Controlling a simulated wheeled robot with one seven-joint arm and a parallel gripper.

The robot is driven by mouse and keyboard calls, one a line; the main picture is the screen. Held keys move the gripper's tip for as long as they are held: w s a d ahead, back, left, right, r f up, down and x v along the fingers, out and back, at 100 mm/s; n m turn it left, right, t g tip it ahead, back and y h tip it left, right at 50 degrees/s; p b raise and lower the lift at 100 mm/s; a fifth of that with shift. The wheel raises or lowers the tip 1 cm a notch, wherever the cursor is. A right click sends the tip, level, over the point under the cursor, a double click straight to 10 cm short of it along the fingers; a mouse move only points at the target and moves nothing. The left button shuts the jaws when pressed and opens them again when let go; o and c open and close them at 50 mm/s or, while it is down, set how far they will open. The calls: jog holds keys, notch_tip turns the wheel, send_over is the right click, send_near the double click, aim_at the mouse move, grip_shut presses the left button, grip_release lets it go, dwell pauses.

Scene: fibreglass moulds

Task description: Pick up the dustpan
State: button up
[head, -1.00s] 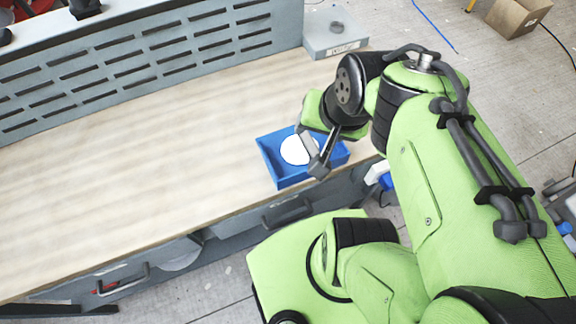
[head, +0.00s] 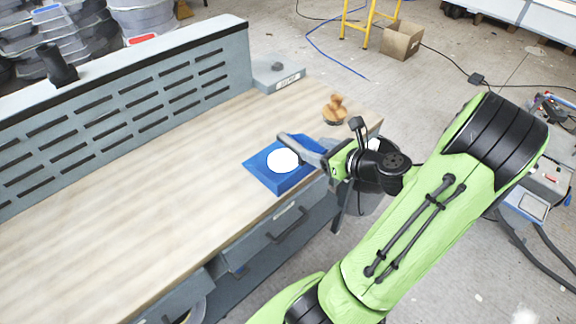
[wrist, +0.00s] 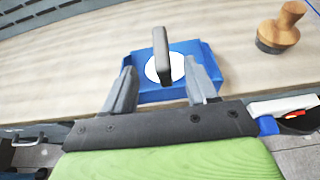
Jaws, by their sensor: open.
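A shallow blue tray-shaped thing (head: 265,176) lies near the bench's front right edge, with a white disc (head: 283,160) inside its low walls. It also shows in the wrist view (wrist: 208,62). It is the only thing here shaped like a dustpan; I cannot tell its handle for certain. My gripper (head: 303,150) is over its right side. In the wrist view my gripper (wrist: 160,72) has its grey fingers spread, in front of the blue thing. A dark grey block (wrist: 162,58) shows between them, partly hiding the disc; what it belongs to is unclear. Contact cannot be judged.
The wooden bench top (head: 130,180) is clear to the left. A wooden knob on a dark base (head: 335,110) stands behind my gripper. A slotted grey panel (head: 120,110) lines the back, with a grey box (head: 278,73) at its end. Drawers (head: 280,225) are below.

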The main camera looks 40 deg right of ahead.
aim_at(293, 142)
jog(key=b+x, duration=0.2)
jog(key=x, duration=0.9)
jog(key=shift+f, duration=0.1)
jog(key=shift+s, duration=0.15)
grip_shut()
